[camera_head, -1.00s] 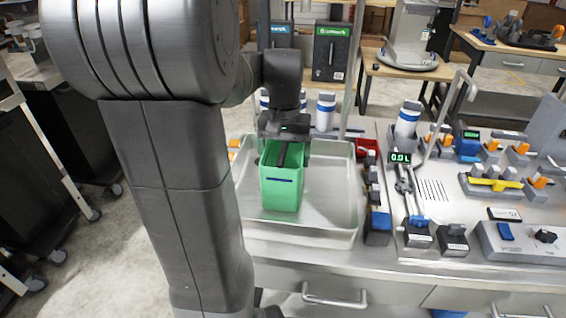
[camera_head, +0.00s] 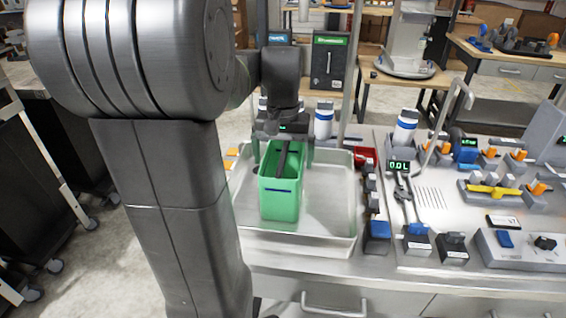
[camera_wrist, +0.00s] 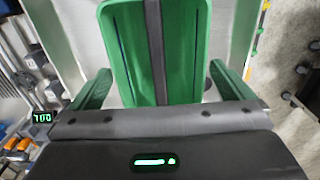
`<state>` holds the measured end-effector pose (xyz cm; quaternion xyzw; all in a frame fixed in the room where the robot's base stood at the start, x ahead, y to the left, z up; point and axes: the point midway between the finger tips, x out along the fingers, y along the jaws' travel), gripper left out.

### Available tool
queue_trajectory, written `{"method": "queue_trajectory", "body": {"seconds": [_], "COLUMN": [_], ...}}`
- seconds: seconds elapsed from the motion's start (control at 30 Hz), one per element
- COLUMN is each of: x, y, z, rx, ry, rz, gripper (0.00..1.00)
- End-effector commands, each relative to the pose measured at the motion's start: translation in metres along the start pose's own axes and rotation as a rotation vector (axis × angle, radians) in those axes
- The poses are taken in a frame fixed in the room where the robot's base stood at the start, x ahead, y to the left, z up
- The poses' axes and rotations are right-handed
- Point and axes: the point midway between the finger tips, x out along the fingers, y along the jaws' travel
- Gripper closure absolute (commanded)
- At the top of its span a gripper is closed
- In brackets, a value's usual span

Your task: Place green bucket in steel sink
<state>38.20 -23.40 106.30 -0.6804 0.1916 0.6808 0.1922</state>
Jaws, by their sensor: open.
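The green bucket (camera_head: 281,200) stands upright inside the steel sink (camera_head: 330,205), left of its middle. A dark strip, probably its handle, crosses its open top. My gripper (camera_head: 283,152) is just above the bucket, with its fingers apart beside the rim. In the wrist view the bucket (camera_wrist: 125,45) lies between the spread fingers of my gripper (camera_wrist: 160,85), with gaps on both sides. Part of the bucket's rear rim is hidden by my gripper.
White bottles with blue bands (camera_head: 323,120) stand behind the sink. A red bin (camera_head: 365,156) and a row of small dark parts line its right side. A faucet (camera_head: 447,120) and a 0.0L display (camera_head: 398,167) are farther right. The sink's right half is empty.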

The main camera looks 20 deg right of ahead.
Motion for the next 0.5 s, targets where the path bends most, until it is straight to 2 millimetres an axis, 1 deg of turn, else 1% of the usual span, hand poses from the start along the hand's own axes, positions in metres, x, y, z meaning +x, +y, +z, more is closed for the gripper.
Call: {"method": "queue_trajectory", "body": {"seconds": [0.03, 0.1, 0.3, 0.4, 0.5], "x": [-0.013, -0.029, -0.070, -0.083, -0.092], "y": [0.000, 0.000, 0.000, 0.000, 0.000], "z": [-0.001, -0.001, 0.000, -0.001, 0.000], "rx": [0.000, 0.000, 0.000, 0.000, 0.000], "ry": [0.006, 0.006, 0.005, 0.004, 0.002], "rz": [0.000, 0.000, 0.000, 0.000, 0.000], "gripper": [0.00, 0.00, 0.00, 0.00, 0.00]}}
